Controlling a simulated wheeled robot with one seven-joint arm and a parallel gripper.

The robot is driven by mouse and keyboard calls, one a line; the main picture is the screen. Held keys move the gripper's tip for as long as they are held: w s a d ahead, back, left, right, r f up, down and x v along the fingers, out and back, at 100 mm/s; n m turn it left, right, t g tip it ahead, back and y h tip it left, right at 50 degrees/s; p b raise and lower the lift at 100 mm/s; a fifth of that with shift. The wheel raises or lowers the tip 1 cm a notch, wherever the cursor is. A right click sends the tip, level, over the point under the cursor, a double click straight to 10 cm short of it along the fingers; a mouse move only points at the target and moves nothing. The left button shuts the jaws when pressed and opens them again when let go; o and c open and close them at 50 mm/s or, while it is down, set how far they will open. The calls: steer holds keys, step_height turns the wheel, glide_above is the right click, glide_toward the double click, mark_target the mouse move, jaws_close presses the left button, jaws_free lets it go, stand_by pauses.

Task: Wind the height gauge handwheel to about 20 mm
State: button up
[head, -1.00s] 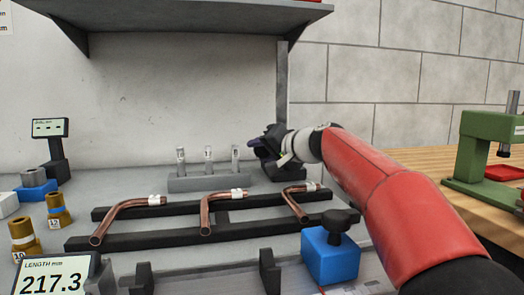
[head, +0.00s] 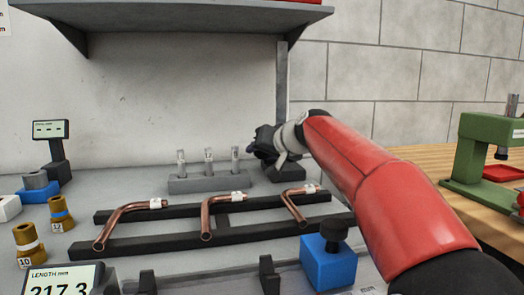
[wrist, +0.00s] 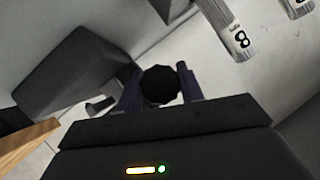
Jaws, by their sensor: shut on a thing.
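The height gauge has a tall grey column (head: 282,95) and a dark base (head: 287,173) at the back of the bench, against the wall. My gripper (head: 262,146) is at the gauge, low in front of its column. In the wrist view, the two fingers stand either side of a round black handwheel (wrist: 160,85), and my gripper is shut on it. The gauge's dark block (wrist: 75,68) is at left in that view. My gripper and wrist hide the handwheel in the head view. I cannot read a height on the gauge.
A grey block with several upright pins (head: 208,183) stands just left of the gauge. Bent copper tubes (head: 220,203) lie on a black rack in front. A blue block with a black knob (head: 327,262) is nearer. A shelf (head: 190,18) hangs above.

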steer(key=o, duration=0.7)
steer(key=shift+r, duration=0.1)
steer(key=shift+s, duration=0.1)
steer(key=b+v, duration=0.1)
steer(key=v, duration=0.6)
steer(key=shift+s+d+r, duration=0.1)
steer(key=shift+s+r, duration=0.05)
steer(key=shift+s, duration=0.1)
steer(key=shift+d, duration=0.1)
